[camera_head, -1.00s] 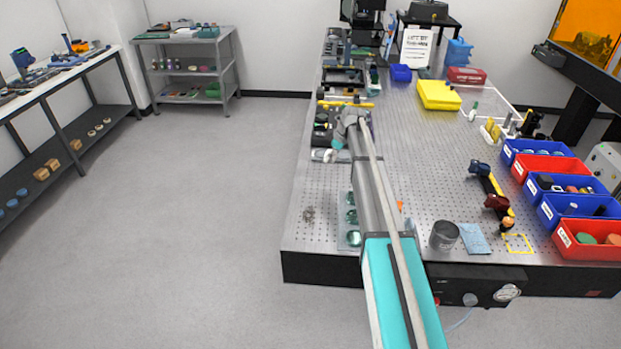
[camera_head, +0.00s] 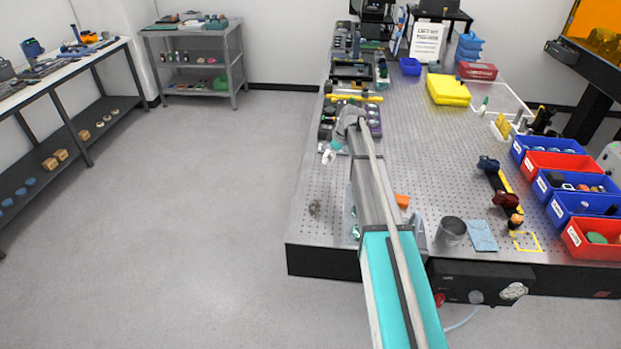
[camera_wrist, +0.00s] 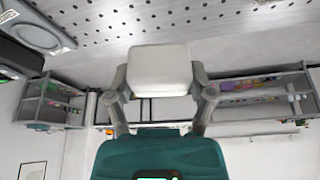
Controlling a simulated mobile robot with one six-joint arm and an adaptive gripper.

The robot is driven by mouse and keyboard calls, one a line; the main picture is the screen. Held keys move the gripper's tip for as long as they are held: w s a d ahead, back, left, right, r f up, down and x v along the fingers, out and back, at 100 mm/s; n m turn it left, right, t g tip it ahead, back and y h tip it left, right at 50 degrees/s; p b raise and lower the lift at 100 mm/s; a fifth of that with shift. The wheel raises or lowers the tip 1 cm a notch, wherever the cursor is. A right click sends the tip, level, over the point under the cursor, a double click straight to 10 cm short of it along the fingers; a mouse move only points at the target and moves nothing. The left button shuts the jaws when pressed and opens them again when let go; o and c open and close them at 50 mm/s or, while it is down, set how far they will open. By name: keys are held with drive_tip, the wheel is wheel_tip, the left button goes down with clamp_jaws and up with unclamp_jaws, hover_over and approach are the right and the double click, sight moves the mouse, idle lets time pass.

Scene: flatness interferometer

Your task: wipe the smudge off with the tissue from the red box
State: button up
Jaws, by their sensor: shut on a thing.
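My gripper (camera_wrist: 160,92) is shut on a white, soft-cornered pad-like piece (camera_wrist: 158,68) in the wrist view, which looks like the tissue. In the head view my gripper (camera_head: 329,152) is small, low near the left edge of the perforated metal table (camera_head: 425,160), and partly hidden by my arm. A small brown-grey patch (camera_head: 314,208) lies on the table's near left part; I cannot tell whether it is the smudge. The red box (camera_head: 477,71) stands at the table's far right, behind a yellow stack.
Dark mounts (camera_head: 345,110) crowd the table's left edge beyond my gripper. A grey cup (camera_head: 452,230), a blue cloth (camera_head: 482,236) and red and blue bins (camera_head: 570,190) are on the right. The table's middle is mostly clear, with open floor (camera_head: 220,190) to the left.

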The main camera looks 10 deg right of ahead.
drive_tip(key=s+a+f+n+g+b, duration=0.1)
drive_tip(key=s+a+f+n, duration=0.1)
drive_tip(key=s+a, duration=0.4)
drive_tip(key=shift+s+b, duration=0.3)
drive_tip(key=shift+s, duration=0.45)
drive_tip(key=shift+a+f+y, duration=0.1)
drive_tip(key=shift+y, duration=0.2)
